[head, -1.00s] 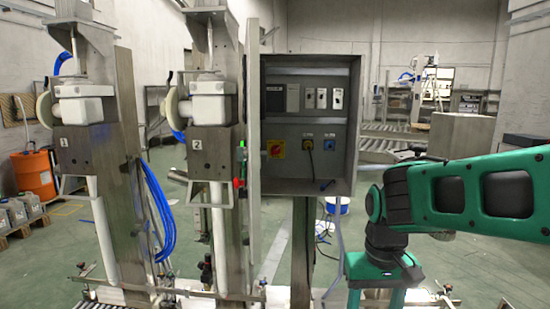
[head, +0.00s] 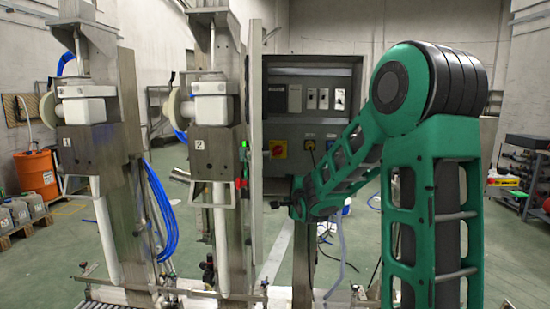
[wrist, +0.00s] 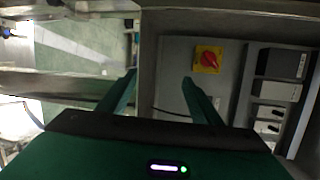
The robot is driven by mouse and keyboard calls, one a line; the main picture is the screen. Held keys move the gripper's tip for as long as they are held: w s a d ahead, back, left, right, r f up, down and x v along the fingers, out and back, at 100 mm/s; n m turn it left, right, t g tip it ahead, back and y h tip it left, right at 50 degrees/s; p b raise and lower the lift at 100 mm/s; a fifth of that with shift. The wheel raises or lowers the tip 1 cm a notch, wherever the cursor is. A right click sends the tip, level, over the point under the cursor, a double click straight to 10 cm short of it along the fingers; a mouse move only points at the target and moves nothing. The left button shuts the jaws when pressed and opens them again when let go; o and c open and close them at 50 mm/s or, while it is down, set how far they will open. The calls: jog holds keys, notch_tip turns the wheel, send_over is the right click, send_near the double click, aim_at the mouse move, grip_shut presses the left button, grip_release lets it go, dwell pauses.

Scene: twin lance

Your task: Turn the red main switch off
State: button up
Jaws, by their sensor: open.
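The red main switch (head: 278,149) is a red knob on a yellow square plate, at the lower left of the grey control panel (head: 285,127) inside the open cabinet. The wrist view shows the red knob (wrist: 208,60) upper right of centre, just beyond the right finger's tip. My gripper (wrist: 158,76) is open with nothing between its two green fingers. It is apart from the switch as far as I can tell, with the switch to the right of the gap. In the head view the gripper's fingers are too small and hidden to make out.
The cabinet door (head: 256,140) stands open at the left of the panel. Several smaller white switches (head: 323,98) are in the panel's upper row. Station 2's metal column (head: 230,180) stands close left of the door. A hose hangs below the cabinet.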

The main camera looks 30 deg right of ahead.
aim_at(277, 152)
jog(key=w+d+r+m+t, duration=0.1)
jog(key=w+r+m, duration=0.1)
jog(key=w+r, duration=0.1)
jog(key=w+d+r+m+t+h, duration=0.1)
jog(key=w+r+m+t, duration=0.1)
jog(key=w, duration=0.4)
jog(key=w+d+r+m+t, duration=0.1)
jog(key=w+r+m, duration=0.2)
jog(key=w+r, duration=0.1)
jog(key=shift+w+d+r+t, duration=0.2)
jog(key=shift+w+t, duration=0.2)
jog(key=shift+w, duration=0.05)
jog(key=shift+a, duration=0.1)
jog(key=c, duration=1.1)
